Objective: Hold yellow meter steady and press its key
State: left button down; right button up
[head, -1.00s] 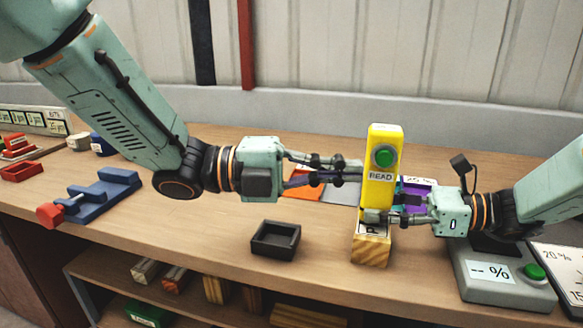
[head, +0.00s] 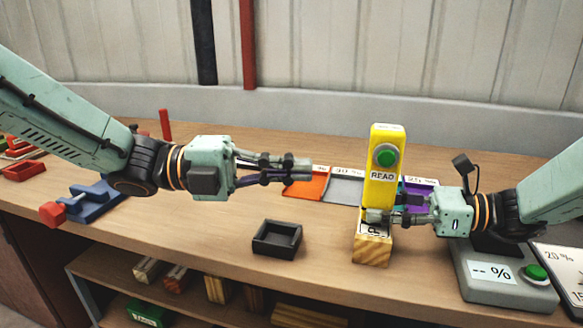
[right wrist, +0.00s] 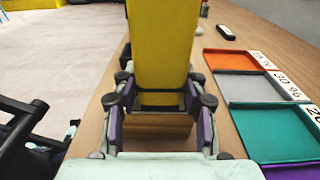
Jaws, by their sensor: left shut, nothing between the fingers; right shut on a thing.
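The yellow meter (head: 382,165) stands upright on a wooden block (head: 371,248), with a green key (head: 385,155) above a READ label on its front. My right gripper (head: 378,216) is shut on the lower part of the meter. In the right wrist view the yellow meter (right wrist: 163,50) rises between its fingers, above the wooden block (right wrist: 160,126). My left gripper (head: 305,169) is shut and empty, to the left of the meter and apart from it, at about the height of the READ label.
A black tray (head: 277,239) stands at the table's front. Orange (head: 306,187), grey (head: 345,190) and other coloured trays lie behind the meter. A grey device (head: 505,283) with a green button stands at right. A blue fixture (head: 95,198) is at left.

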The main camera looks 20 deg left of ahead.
dwell(0.4)
jog(key=o, duration=1)
jog(key=shift+c, duration=0.2)
jog(key=shift+d, duration=0.1)
